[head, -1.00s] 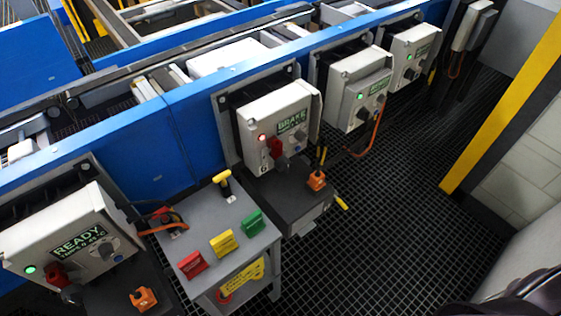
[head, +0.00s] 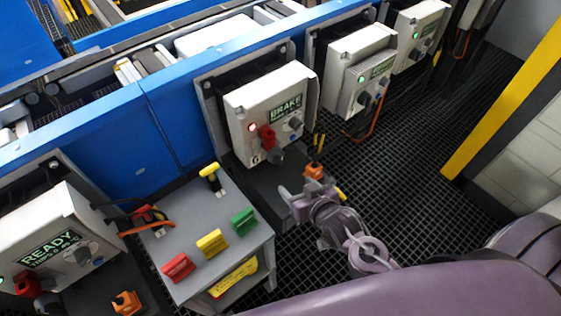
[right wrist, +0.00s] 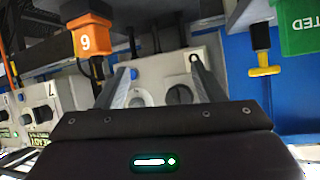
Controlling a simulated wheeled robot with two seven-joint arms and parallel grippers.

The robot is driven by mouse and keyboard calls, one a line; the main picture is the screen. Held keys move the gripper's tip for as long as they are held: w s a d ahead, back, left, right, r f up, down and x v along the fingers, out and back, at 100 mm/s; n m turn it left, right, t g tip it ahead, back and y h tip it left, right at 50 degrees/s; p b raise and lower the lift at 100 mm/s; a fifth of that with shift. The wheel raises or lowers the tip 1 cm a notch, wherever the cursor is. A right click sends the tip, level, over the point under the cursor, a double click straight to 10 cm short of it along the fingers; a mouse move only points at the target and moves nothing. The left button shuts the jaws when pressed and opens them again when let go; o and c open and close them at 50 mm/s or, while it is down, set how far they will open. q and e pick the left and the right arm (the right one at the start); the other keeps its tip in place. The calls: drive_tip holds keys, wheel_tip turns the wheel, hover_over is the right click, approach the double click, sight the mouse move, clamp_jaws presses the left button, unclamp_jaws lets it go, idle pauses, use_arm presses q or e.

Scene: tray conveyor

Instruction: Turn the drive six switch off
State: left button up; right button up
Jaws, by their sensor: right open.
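The white control box labelled BRAKE (head: 270,90) stands in the middle of the head view, on the blue conveyor side. Its lamp glows red. A red handle (head: 267,138) and a grey knob (head: 295,124) are on its front. In the right wrist view the open fingers (right wrist: 160,68) frame a pale panel with dark round controls. An orange block (right wrist: 90,42) there shows a 9-like numeral. My left gripper is out of view.
A grey stand (head: 205,225) left of my right gripper carries red, yellow and green tags and a yellow T-handle (head: 209,173). The READY box (head: 50,235) is at lower left. Two more boxes stand at upper right. Dark grating floor is open to the right.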

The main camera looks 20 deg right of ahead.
sight(281, 162)
drive_tip(key=w+a+r+t+y, duration=0.1)
drive_tip(key=w, duration=0.1)
drive_tip(key=w+r+t+y, duration=0.1)
drive_tip(key=w+t, duration=0.1)
drive_tip(key=w+a+r+t+y+p, duration=0.1)
drive_tip(key=w+t, duration=0.1)
drive_tip(key=w, duration=0.1)
drive_tip(key=shift+w+a+r, duration=0.1)
drive_tip(key=shift+a+r, duration=0.1)
drive_tip(key=shift+a, duration=0.1)
idle(0.4)
drive_tip(key=shift+c, duration=0.4)
drive_tip(key=c, duration=0.9)
